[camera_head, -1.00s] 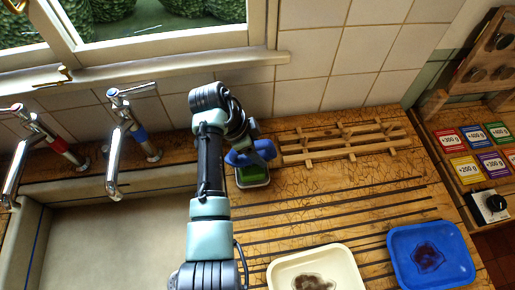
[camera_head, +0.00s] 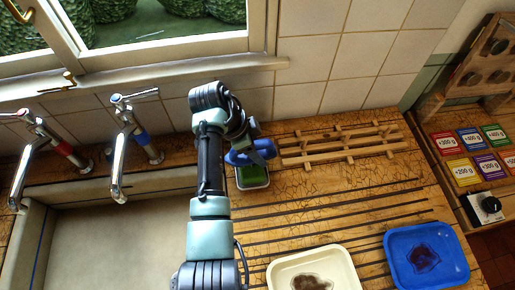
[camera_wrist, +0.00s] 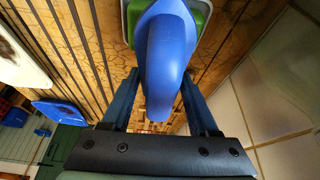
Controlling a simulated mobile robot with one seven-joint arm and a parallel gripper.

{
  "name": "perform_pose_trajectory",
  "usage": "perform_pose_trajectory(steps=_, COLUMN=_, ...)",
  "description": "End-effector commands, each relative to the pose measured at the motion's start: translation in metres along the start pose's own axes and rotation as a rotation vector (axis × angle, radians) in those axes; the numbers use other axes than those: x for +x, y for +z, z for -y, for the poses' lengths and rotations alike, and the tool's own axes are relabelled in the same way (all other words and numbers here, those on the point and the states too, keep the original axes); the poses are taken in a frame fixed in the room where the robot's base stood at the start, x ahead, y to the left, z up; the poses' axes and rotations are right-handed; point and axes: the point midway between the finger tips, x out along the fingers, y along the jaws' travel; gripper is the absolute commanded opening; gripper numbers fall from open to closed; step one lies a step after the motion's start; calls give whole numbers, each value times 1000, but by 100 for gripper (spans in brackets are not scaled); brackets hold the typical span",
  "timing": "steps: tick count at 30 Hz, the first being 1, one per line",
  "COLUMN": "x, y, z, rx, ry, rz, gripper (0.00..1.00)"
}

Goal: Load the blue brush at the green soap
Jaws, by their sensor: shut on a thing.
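The blue brush (camera_wrist: 165,60) is held in my gripper (camera_wrist: 158,100), its rounded blue body filling the space between the two fingers in the wrist view. In the head view the blue brush (camera_head: 238,157) shows just beside my gripper (camera_head: 264,150). The green soap (camera_head: 253,176) sits in a pale-rimmed dish on the wooden counter, right under the brush. In the wrist view the green soap (camera_wrist: 196,18) shows behind the brush's far end. The brush hides part of the soap, and I cannot tell whether they touch.
A wooden rack (camera_head: 345,145) stands right of the soap against the tiled wall. A cream tray (camera_head: 342,262) and a blue tray (camera_head: 428,255), each with a dark stain, lie at the front. Taps (camera_head: 125,145) and a sink (camera_head: 110,240) are on the left.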

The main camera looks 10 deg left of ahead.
Motion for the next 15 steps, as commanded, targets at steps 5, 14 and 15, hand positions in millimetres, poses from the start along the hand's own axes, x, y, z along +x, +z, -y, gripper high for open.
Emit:
perform_pose_trajectory(steps=5, x=-18, y=-8, z=0, rx=1, ry=-2, rz=-1, gripper=16)
perform_pose_trajectory(steps=14, x=-41, y=-17, z=1, rx=1, ry=-2, rz=-1, gripper=16)
perform_pose_trajectory(steps=15, x=-43, y=-18, z=1, rx=1, ry=-2, rz=-1, gripper=16)
